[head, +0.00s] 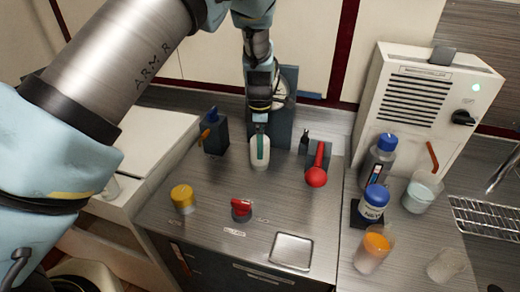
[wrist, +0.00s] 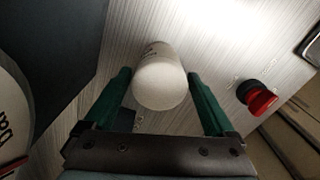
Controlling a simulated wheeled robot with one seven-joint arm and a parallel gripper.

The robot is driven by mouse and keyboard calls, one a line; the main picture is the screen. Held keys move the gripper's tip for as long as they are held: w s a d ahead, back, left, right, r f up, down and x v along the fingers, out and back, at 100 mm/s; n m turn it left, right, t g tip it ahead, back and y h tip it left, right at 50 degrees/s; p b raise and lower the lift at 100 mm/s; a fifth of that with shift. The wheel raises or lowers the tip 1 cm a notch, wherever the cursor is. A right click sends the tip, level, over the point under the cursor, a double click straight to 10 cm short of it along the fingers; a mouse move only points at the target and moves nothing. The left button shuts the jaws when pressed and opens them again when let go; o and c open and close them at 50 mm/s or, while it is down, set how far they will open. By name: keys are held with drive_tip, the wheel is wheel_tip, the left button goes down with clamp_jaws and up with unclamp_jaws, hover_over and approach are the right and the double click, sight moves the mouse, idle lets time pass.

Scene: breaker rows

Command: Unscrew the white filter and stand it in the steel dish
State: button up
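The white filter (head: 260,152) is a pale rounded cylinder low over the counter, in front of a dark upright panel. It also shows in the wrist view (wrist: 160,82), with its round end towards the camera and small print on its side. My gripper (head: 259,138) has its green fingers on either side of it; in the wrist view the fingertips (wrist: 160,74) appear to touch both sides. What the filter's far end rests on or joins is hidden. The steel dish (head: 291,251) is a shallow square tray, empty, at the counter's front, right of the filter.
A red knob (head: 241,209) and a yellow-capped jar (head: 183,198) stand nearer the front. A red-ended handle (head: 317,175) is right of the filter, a blue-topped block (head: 215,136) left. Bottles and beakers (head: 372,248) crowd the right. Counter between filter and dish is mostly clear.

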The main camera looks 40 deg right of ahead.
drive_tip(key=shift+o, duration=0.5)
drive_tip(key=m, duration=0.3)
drive_tip(key=shift+b, duration=0.4)
drive_tip(key=m+b, duration=0.1)
drive_tip(key=m, duration=0.4)
drive_tip(key=shift+m, duration=0.3)
drive_tip(key=m, duration=0.9)
drive_tip(key=shift+m+b, duration=0.35)
drive_tip(key=shift+m, duration=0.05)
drive_tip(key=shift+c, duration=0.2)
